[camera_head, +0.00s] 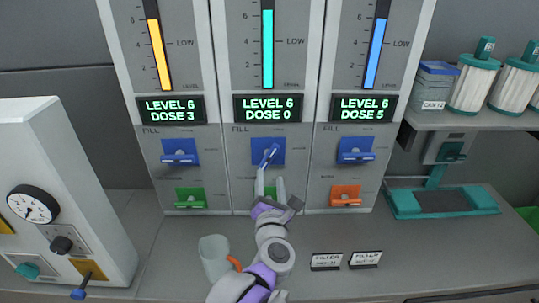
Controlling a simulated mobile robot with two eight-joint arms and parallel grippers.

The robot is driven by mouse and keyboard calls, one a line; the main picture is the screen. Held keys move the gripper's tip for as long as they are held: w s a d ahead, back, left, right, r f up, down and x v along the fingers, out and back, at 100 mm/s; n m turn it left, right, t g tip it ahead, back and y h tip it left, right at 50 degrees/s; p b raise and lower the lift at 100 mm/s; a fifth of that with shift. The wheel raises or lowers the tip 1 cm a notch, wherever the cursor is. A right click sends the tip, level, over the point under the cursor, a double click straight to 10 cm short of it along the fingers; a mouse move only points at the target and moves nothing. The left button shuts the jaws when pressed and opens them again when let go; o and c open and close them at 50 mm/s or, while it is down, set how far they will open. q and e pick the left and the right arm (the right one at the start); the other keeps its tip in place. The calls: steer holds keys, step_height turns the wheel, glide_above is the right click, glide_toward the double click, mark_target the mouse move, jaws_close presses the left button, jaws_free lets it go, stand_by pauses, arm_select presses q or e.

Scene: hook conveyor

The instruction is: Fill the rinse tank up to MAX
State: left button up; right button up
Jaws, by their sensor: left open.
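Three tank columns stand side by side with yellow, teal and blue level bars. Which one is the rinse tank I cannot read. The middle column's display (267,107) reads LEVEL 6, DOSE 0. The left display (170,110) reads LEVEL 6, DOSE 3, and the right display (362,108) LEVEL 6, DOSE 5. My left gripper (266,160) is open at the middle column's blue FILL panel (278,143). Its fingers cover the lever there, so contact cannot be told. Blue FILL levers also show on the left (179,157) and right (356,156) columns. My right gripper is not in view.
Green levers (190,198) and an orange lever (345,200) sit below the FILL levers. A pale mug (215,255) stands on the counter beside my arm. A control box (58,190) with a dial stands at left.

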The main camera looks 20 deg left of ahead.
mark_target(269, 158)
arm_select(q)
steer(key=shift+n, duration=0.3)
steer(key=x, duration=1)
steer(key=shift+w+p, duration=0.35)
steer(key=shift+w, duration=0.05)
jaws_close()
